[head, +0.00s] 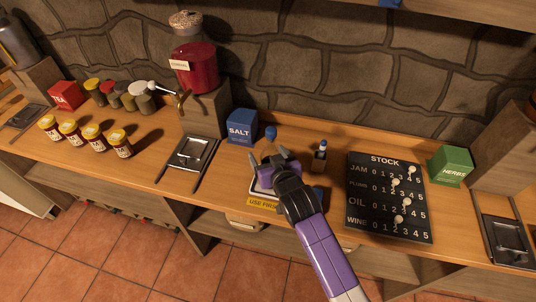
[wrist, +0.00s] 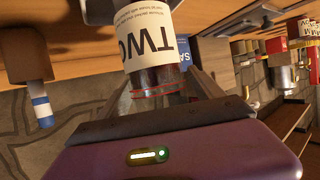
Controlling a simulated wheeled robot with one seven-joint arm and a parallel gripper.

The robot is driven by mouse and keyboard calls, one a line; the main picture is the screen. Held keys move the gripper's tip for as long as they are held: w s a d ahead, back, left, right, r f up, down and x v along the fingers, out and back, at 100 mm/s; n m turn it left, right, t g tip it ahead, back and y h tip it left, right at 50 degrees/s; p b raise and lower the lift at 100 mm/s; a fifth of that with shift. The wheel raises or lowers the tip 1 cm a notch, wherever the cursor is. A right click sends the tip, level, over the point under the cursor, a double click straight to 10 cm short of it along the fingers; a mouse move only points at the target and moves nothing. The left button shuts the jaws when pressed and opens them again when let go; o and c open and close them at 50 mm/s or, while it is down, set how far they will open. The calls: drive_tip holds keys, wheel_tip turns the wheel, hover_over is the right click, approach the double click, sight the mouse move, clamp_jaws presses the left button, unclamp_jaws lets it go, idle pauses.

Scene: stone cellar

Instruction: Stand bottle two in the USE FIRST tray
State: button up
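Bottle two (wrist: 147,35), with a white label reading TWO, shows close up and upside down in the wrist view. My gripper (wrist: 160,92) has its fingers along both sides of the bottle's dark, red-banded part and looks shut on it. In the head view my gripper (head: 271,158) is above and behind the USE FIRST tray (head: 262,203), hiding most of it. A blue cap (head: 270,133) rises just past the fingers. The bottle's base is hidden, so I cannot tell what it rests on.
Another blue-capped bottle (head: 320,155) stands to the right; it also shows in the wrist view (wrist: 40,105). The blue SALT box (head: 241,127) is to the left. The STOCK board (head: 388,197) lies at right, before the green HERBS box (head: 451,166). A stone wall closes the back.

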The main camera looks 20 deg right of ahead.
drive_tip(key=v, duration=1.2)
drive_tip(key=shift+b, duration=0.45)
drive_tip(key=s+f+n+y, duration=0.1)
drive_tip(key=s+f, duration=0.2)
drive_tip(key=s, duration=1.4)
drive_tip(key=s+r, duration=0.4)
drive_tip(key=s, duration=0.4)
drive_tip(key=s+d+r+t, duration=0.1)
drive_tip(key=s+r, duration=0.3)
drive_tip(key=s, duration=0.5)
drive_tip(key=shift+s+r, duration=0.15)
drive_tip(key=shift+s, duration=0.1)
